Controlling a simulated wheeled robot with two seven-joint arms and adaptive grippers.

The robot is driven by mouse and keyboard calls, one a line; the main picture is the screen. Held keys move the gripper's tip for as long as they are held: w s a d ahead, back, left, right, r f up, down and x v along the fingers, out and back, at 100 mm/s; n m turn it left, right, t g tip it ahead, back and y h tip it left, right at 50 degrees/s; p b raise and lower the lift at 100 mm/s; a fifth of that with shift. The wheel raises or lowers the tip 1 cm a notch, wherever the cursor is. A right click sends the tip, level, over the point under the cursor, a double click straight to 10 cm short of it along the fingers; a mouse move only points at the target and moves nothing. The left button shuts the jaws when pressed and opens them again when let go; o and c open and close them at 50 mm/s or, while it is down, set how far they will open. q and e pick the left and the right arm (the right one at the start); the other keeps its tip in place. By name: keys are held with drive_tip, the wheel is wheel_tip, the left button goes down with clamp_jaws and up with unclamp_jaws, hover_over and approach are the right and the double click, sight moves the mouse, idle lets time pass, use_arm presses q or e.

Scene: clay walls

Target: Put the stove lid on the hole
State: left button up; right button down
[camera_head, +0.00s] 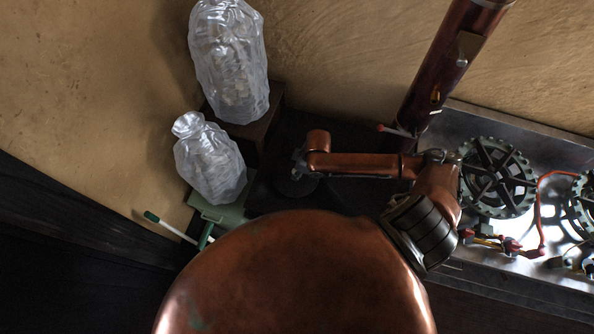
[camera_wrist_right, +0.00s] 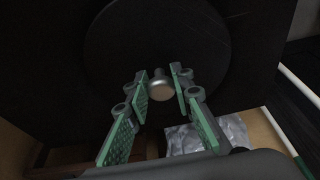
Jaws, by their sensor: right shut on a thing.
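The stove lid is a flat, dark round plate (camera_wrist_right: 110,45) with a pale metal knob (camera_wrist_right: 160,89). It fills the upper middle of the right wrist view. My right gripper (camera_wrist_right: 162,84) has green-padded fingers on both sides of the knob and is shut on it. In the head view the lid (camera_head: 295,184) is a faint dark disc on or just above a black surface, below the end of the copper arm. My right gripper (camera_head: 299,163) is small and dark there. I cannot make out the hole. My left gripper is not in view.
Two wrapped clear bottles (camera_head: 229,62) (camera_head: 209,160) stand left of the arm near the wall. A green-tipped white rod (camera_head: 170,227) lies nearby. On the right, a metal cooktop (camera_head: 520,135) carries round dark grates (camera_head: 497,178). A dark copper pipe (camera_head: 450,65) rises behind.

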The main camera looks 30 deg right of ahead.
drive_tip(key=shift+f, duration=0.35)
drive_tip(key=c, duration=1.6)
unclamp_jaws()
drive_tip(key=shift+s+f, duration=0.1)
